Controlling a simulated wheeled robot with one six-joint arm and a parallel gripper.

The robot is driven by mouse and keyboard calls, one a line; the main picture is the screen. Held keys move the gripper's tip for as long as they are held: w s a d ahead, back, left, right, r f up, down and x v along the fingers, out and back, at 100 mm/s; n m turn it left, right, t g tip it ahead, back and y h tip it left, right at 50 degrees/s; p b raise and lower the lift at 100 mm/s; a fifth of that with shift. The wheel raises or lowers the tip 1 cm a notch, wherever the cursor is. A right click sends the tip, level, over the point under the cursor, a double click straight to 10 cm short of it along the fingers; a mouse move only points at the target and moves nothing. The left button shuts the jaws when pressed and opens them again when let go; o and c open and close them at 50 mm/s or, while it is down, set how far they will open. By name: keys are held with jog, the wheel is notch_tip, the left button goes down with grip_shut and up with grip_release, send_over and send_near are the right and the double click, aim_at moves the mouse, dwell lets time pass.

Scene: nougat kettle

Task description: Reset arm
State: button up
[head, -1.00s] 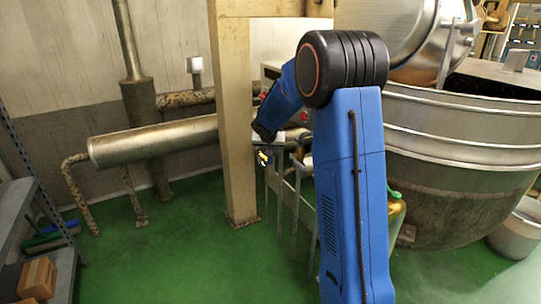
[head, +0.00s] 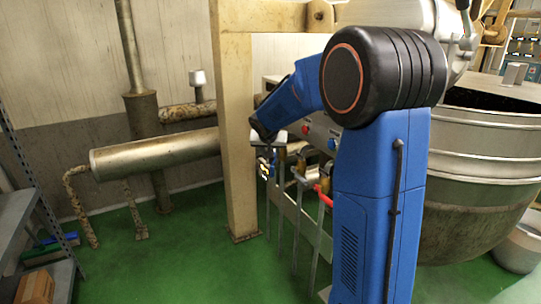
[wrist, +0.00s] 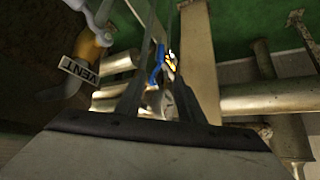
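My gripper (head: 268,166) is at the end of my blue arm, in front of the pipes and valves beside the beige post (head: 240,190). It is small in the head view, with blue and yellow spots near its tips. In the wrist view my gripper (wrist: 165,62) shows two dark fingers reaching up from the grey wrist body. A gap shows between them, with metal pipes seen through it and nothing held. My arm is bent, its black elbow joint high in front of the kettle (head: 485,165). The arm hides part of the kettle and panel.
Close to my gripper are upright pipes, a red handle (head: 323,196) and a panel with a blue knob (head: 332,144). The wrist view shows a VENT label (wrist: 79,70) near a valve. A horizontal metal tank (head: 150,155) lies left.

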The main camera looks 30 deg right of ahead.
jog(key=s+a+r+n, duration=0.1)
jog(key=s+a+r, duration=0.1)
jog(key=s, duration=0.4)
jog(key=s+a+r, duration=0.2)
jog(key=s, duration=0.4)
jog(key=s+a+f+n+y, duration=0.1)
jog(key=s+a, duration=0.3)
jog(key=s, duration=0.7)
jog(key=s+a+f+n+g+y, duration=0.1)
jog(key=s+a+f+n, duration=0.1)
jog(key=s, duration=1)
jog(key=s+a+f+n+y, duration=0.1)
jog(key=s+a, duration=0.4)
jog(key=s, duration=0.7)
jog(key=shift+a+f+n+g+y, duration=0.3)
jog(key=shift+f+n+g+y, duration=0.15)
jog(key=shift+n, duration=0.25)
jog(key=shift+o, duration=0.2)
jog(key=shift+r, duration=0.1)
